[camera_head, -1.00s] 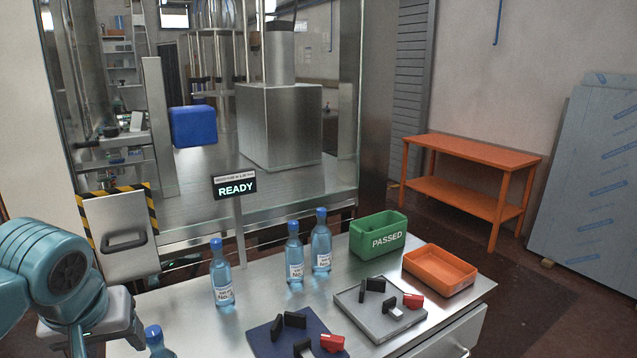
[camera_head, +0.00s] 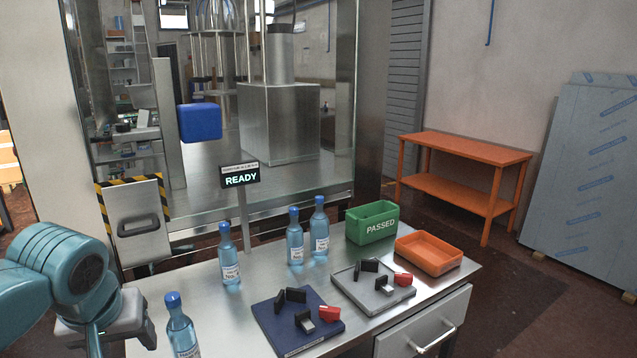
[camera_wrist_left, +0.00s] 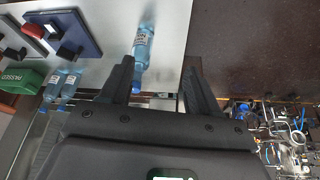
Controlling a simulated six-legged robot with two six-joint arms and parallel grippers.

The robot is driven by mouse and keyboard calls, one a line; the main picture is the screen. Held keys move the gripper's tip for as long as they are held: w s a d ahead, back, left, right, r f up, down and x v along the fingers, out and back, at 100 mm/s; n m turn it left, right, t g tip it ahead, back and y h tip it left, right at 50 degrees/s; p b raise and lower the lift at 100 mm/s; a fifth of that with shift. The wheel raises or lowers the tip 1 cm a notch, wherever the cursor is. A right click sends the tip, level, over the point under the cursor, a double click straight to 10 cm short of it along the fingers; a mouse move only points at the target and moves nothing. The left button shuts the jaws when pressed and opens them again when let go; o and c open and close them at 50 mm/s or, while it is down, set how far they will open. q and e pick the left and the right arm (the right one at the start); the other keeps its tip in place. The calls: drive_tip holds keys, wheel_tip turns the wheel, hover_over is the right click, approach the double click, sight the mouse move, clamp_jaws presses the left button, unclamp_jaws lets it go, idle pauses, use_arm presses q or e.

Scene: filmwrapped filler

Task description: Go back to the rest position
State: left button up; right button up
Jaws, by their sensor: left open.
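My left arm comes in from the left in the head view, and its gripper (camera_wrist_left: 160,82) shows best in the left wrist view, open with two black fingers apart. Between them in that picture is a blue bottle (camera_wrist_left: 143,45), not held. In the head view this front bottle (camera_head: 181,331) stands upright at the table's near left, right of my left wrist. Further back are three more upright bottles: one at left (camera_head: 229,259), one in the middle (camera_head: 295,241) and one at right (camera_head: 319,232). My right gripper is not in view.
The steel table (camera_head: 225,314) holds a dark blue board (camera_head: 275,327), a grey board (camera_head: 354,298) with black and red clamps, a green PASSED bin (camera_head: 372,225) and an orange tray (camera_head: 429,254). Behind stands a machine with a READY sign (camera_head: 240,178). Dark floor is free at right.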

use_arm(q)
drive_tip(key=d+f+m+g+h, duration=0.1)
drive_tip(key=d+f, duration=0.3)
drive_tip(key=f, duration=0.5)
drive_tip(key=d+f+m+g+h, duration=0.1)
drive_tip(key=d+f+h, duration=0.15)
drive_tip(key=f, duration=0.75)
drive_tip(key=d+f+m+g, duration=0.1)
drive_tip(key=d+f, duration=0.4)
drive_tip(key=f, duration=0.4)
drive_tip(key=s+d+f+h, duration=0.1)
drive_tip(key=s+d+f, duration=0.1)
drive_tip(key=s+f, duration=0.6)
drive_tip(key=s+d+f+n+g+h, duration=0.1)
drive_tip(key=s+d+f, duration=0.1)
drive_tip(key=s+f, duration=0.7)
drive_tip(key=shift+d+f, duration=0.35)
